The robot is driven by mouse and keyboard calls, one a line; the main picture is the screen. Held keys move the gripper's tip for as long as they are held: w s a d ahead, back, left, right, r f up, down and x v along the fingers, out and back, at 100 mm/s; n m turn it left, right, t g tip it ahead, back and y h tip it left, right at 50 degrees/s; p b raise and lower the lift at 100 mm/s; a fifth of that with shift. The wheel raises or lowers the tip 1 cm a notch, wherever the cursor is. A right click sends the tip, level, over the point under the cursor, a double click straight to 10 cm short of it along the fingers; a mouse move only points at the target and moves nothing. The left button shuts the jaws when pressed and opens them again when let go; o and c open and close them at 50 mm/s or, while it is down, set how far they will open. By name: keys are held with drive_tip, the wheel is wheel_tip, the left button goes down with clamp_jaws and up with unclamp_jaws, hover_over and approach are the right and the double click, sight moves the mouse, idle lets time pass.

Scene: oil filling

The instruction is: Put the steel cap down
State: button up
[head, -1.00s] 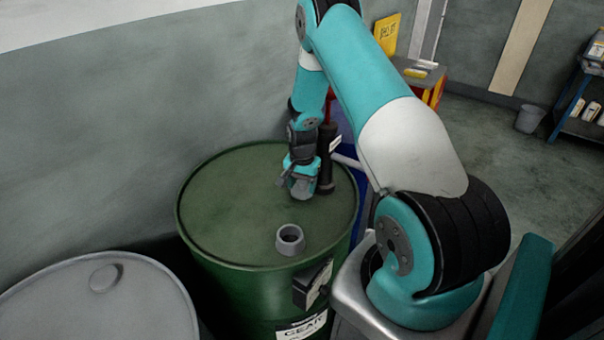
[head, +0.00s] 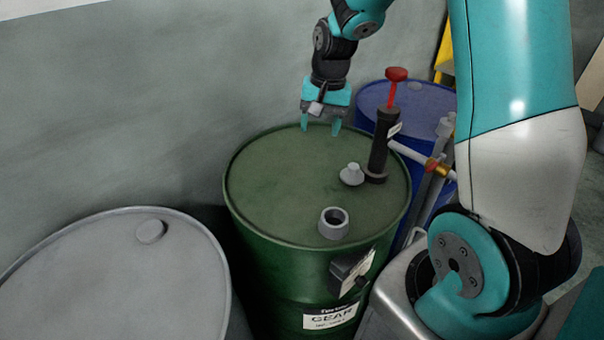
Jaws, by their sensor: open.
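The steel cap (head: 352,175) rests on the green drum's lid (head: 280,175), close to the left of the black pump's base (head: 376,177). It is a small light grey piece with a knob on top. My gripper (head: 321,128) is open and empty. It is above the far part of the lid, behind the cap and apart from it. The drum's grey open neck (head: 333,223) stands near the front of the lid, with nothing on it.
The black hand pump (head: 380,140) with a red knob stands upright at the lid's right. A blue drum (head: 420,97) is behind it. A grey drum (head: 110,270) is at lower left. A wall runs behind. The left part of the green lid is clear.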

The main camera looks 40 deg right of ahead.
drive_tip(key=s+a+r+n+y, duration=0.1)
drive_tip(key=s+a+r+n, duration=0.25)
drive_tip(key=a, duration=0.35)
drive_tip(key=s+a+r+n, duration=0.3)
drive_tip(key=s+a+n, duration=0.15)
drive_tip(key=a, duration=0.25)
drive_tip(key=s+a+r+n+y, duration=0.1)
drive_tip(key=s+a+n, duration=0.2)
drive_tip(key=s, duration=0.4)
drive_tip(key=s+a+r+n+y, duration=0.1)
drive_tip(key=s+a+r+n, duration=0.1)
drive_tip(key=s+a+n, duration=0.2)
drive_tip(key=s+a, duration=0.1)
drive_tip(key=s, duration=0.2)
drive_tip(key=shift+s+a+r+g, duration=0.2)
drive_tip(key=shift+a+r+g, duration=0.1)
drive_tip(key=shift+g, duration=0.1)
